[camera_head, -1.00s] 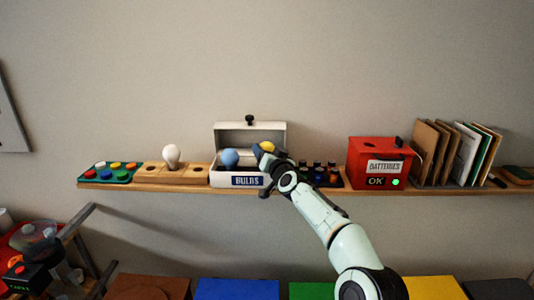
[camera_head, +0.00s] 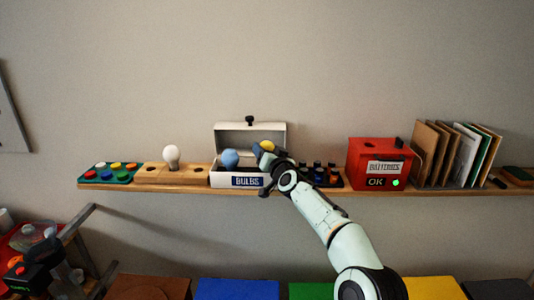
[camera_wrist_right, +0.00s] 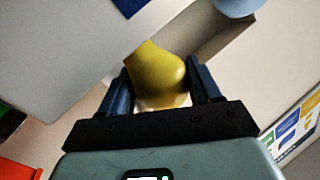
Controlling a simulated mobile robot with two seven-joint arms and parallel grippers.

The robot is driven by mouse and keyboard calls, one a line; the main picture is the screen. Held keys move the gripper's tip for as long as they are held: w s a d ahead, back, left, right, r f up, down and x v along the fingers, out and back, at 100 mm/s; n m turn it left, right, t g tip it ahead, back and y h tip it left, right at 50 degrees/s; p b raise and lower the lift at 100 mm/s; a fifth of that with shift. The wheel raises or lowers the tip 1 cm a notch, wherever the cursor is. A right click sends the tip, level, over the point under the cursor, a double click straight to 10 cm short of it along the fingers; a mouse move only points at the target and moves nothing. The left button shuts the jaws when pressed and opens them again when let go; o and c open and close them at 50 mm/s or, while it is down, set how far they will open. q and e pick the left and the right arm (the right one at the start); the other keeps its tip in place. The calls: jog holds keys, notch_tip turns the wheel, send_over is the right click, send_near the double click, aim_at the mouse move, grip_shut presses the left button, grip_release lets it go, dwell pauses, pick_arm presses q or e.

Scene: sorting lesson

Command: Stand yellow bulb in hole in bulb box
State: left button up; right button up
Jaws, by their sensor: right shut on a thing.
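The white bulb box (camera_head: 222,181) stands open on the wall shelf, its lid raised at the back and a blue BULBS label on its front. A blue bulb (camera_head: 230,158) stands in its left part and also shows at the top of the right wrist view (camera_wrist_right: 236,6). My right gripper (camera_head: 264,152) is shut on the yellow bulb (camera_head: 268,146), over the right part of the box. In the right wrist view the yellow bulb (camera_wrist_right: 156,76) sits between the two dark fingers. The hole below it is hidden. My left gripper cannot be made out.
Left of the box are a wooden block (camera_head: 190,174) holding a white bulb (camera_head: 171,156) and a tray of coloured buttons (camera_head: 92,179). Right of it are a rack of small dark items (camera_head: 322,176), a red batteries box (camera_head: 366,158) and upright folders (camera_head: 430,145).

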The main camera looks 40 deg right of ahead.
dwell(0.4)
dwell(0.3)
jog(key=shift+f, duration=0.2)
dwell(1.7)
jog(key=shift+r, duration=0.2)
jog(key=shift+f+b, duration=0.45)
jog(key=shift+f, duration=0.1)
dwell(2.0)
jog(key=o, duration=0.4)
jog(key=o, duration=0.5)
jog(key=shift+o, duration=0.2)
dwell(0.5)
